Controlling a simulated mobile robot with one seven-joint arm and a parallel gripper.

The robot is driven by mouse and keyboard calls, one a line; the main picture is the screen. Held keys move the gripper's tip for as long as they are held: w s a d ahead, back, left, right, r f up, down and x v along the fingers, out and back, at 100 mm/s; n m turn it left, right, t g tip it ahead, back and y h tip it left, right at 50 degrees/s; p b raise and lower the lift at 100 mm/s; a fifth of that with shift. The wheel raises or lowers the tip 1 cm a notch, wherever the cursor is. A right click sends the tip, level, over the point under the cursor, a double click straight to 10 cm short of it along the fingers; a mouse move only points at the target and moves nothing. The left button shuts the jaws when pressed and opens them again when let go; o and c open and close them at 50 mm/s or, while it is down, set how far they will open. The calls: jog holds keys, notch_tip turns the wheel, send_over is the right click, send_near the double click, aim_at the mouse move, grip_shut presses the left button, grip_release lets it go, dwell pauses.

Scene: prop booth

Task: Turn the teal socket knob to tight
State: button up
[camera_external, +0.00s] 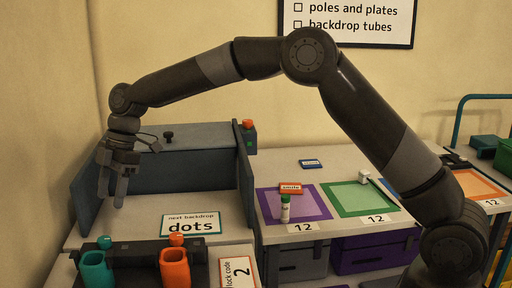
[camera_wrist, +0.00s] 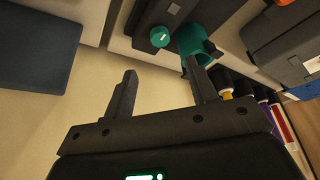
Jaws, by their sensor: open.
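The teal knob (camera_external: 104,242) is a small round cap on the dark bar at the front left, beside the teal socket (camera_external: 96,270), an open-topped cup. In the wrist view the teal knob (camera_wrist: 159,36) shows near the top, left of the teal socket (camera_wrist: 195,42). My gripper (camera_external: 113,200) is open and empty, pointing down above the worktop, behind and higher than the knob. Its fingers (camera_wrist: 160,80) stand apart in the wrist view, touching nothing. The far finger tip overlaps the socket's edge in that picture. No tight mark on the knob is readable.
An orange socket (camera_external: 174,270) with an orange knob (camera_external: 177,239) stands to the right of the teal one. A "dots" card (camera_external: 191,224) and a lock code card (camera_external: 239,272) lie nearby. A blue-grey panel (camera_external: 190,165) borders the worktop behind.

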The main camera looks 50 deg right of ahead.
aim_at(114, 232)
jog(key=x, duration=1)
jog(key=shift+f, duration=0.2)
jog(key=c, duration=1)
jog(key=shift+o, duration=0.2)
